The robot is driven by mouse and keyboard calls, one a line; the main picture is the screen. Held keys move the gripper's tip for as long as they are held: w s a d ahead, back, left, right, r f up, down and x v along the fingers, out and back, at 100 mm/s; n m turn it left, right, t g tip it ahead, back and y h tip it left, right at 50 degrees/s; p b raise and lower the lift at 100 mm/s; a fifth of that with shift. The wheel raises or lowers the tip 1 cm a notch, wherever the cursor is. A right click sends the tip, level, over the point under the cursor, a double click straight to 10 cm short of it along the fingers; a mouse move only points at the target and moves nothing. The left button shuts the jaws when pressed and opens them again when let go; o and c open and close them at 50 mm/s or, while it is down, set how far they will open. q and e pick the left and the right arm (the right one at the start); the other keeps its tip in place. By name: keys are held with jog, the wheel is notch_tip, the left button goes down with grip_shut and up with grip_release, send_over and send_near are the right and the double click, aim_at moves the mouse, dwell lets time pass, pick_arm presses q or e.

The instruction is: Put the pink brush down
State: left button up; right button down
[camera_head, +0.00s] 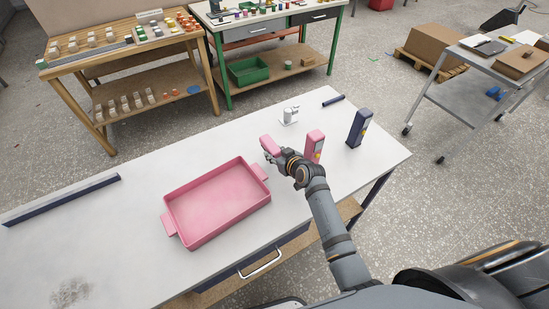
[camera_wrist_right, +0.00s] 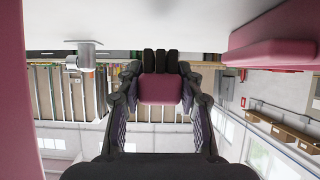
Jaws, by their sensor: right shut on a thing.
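My right gripper (camera_head: 279,152) is shut on the pink brush (camera_head: 268,144), a small pink block above the white table. The brush's pink end also shows between the dark fingers in the right wrist view (camera_wrist_right: 160,90). In the head view, the brush is just beyond the right end of the pink tray (camera_head: 186,241), near its handle. I cannot tell whether the brush touches the table. The tray is empty. My left gripper is not in view.
A pink upright box (camera_head: 315,143) stands close right of the gripper, with a dark blue box (camera_head: 358,130) beyond. A small white fixture (camera_head: 290,116) and a dark bar (camera_head: 333,100) lie behind. A long dark-sided bar (camera_head: 62,202) lies left.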

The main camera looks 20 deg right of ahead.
jog(key=shift+w+f, duration=0.2)
jog(key=shift+f, duration=0.05)
jog(key=shift+f+p, duration=0.35)
jog(key=shift+f, duration=1.25)
jog(key=shift+f, duration=0.2)
jog(key=c, duration=0.9)
grip_release()
jog(key=shift+o, duration=0.2)
